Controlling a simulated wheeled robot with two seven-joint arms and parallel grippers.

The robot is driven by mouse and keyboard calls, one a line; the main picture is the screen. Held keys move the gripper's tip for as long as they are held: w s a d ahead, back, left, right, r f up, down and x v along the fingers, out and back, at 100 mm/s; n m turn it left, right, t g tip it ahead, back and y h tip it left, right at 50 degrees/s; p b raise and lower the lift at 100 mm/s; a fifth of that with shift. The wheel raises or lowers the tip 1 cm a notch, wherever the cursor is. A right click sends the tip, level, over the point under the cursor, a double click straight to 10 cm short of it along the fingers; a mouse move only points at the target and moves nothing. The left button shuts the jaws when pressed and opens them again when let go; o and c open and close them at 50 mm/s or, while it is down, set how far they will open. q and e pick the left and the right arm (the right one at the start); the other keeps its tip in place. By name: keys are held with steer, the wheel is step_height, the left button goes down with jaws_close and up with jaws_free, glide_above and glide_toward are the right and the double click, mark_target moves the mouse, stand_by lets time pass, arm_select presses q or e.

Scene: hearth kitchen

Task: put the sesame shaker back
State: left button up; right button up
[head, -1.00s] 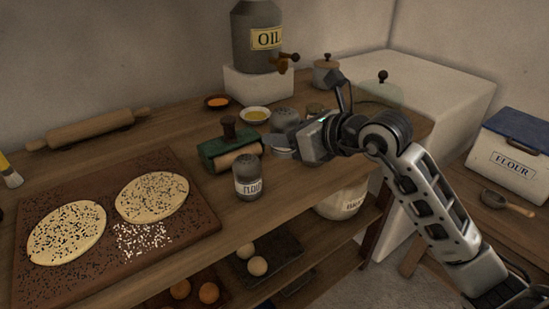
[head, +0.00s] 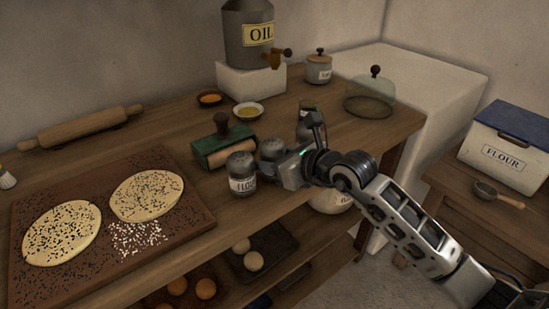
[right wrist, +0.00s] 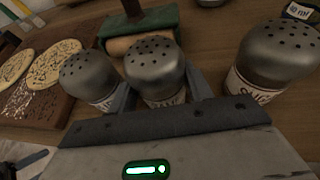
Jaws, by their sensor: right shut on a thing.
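My right gripper (head: 277,166) is shut on a grey-domed shaker (head: 270,149), just right of the flour shaker (head: 242,178). In the right wrist view the held shaker (right wrist: 154,65) is upright between the fingers (right wrist: 157,95). Its label is mostly hidden, so I cannot read it, and I cannot tell whether its base touches the table. The flour shaker also shows there, left of it (right wrist: 88,78). A third shaker with a label starting "SUG" (right wrist: 275,60) stands to the right; it is partly behind my gripper in the head view (head: 304,128). My left gripper is out of view.
A green-based tool with a wooden roller (head: 222,148) stands just behind the shakers. The dough board (head: 190,222) is to the left. The glass dome (head: 370,98), lidded pot (head: 318,70) and oil can (head: 247,40) are farther back.

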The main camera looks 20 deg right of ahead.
steer(key=shift+f, duration=0.1)
steer(key=o, duration=0.8)
